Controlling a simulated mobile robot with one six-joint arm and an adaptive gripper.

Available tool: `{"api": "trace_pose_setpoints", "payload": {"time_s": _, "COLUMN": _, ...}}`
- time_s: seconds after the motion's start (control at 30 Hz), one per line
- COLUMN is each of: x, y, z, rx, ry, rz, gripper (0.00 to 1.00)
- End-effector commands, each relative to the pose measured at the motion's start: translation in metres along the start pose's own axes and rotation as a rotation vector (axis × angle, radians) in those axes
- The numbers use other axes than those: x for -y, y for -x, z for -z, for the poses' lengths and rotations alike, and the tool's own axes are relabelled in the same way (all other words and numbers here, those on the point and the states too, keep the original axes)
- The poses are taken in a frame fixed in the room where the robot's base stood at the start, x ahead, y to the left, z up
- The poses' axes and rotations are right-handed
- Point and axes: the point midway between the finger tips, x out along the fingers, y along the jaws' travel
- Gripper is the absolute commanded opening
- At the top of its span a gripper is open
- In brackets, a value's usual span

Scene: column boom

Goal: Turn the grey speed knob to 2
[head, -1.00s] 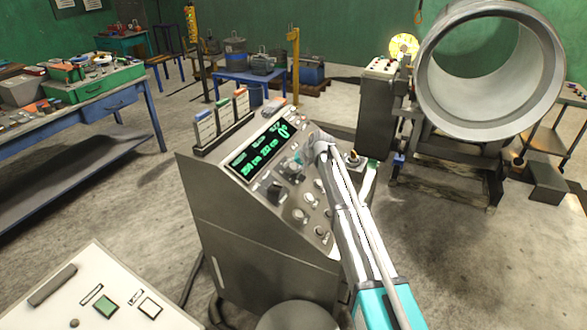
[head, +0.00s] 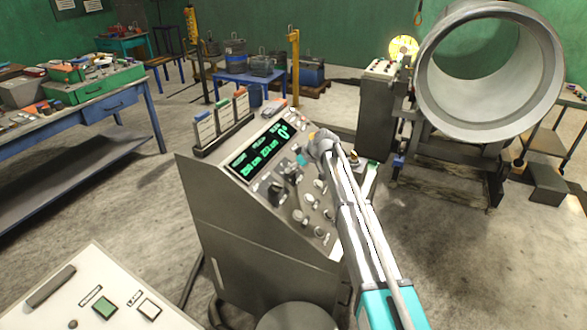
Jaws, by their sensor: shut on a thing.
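The control console (head: 250,235) stands in the middle of the head view, with a sloped panel of several knobs and a green-lit display (head: 262,150). A dark knob (head: 276,190) sits below the display, and several grey knobs (head: 299,216) run down the panel to its right. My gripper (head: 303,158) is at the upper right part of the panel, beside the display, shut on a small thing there. My wrist hides most of that thing, so I cannot read its label or setting. I cannot tell for certain which knob is the speed knob.
A large grey pipe (head: 490,70) rests on a stand at the right. Cards in a rack (head: 222,122) stand on the console's top left edge. A panel with a green button (head: 105,307) is at front left. A workbench (head: 75,105) stands at left.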

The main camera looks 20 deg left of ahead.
Motion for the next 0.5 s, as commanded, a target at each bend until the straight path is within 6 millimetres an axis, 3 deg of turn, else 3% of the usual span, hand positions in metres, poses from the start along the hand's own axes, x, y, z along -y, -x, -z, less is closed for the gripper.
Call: {"api": "trace_pose_setpoints", "payload": {"time_s": 0.5, "x": 0.0010, "y": 0.0001, "z": -0.0022, "rx": 0.017, "ry": 0.239, "rz": 0.040, "gripper": 0.04}}
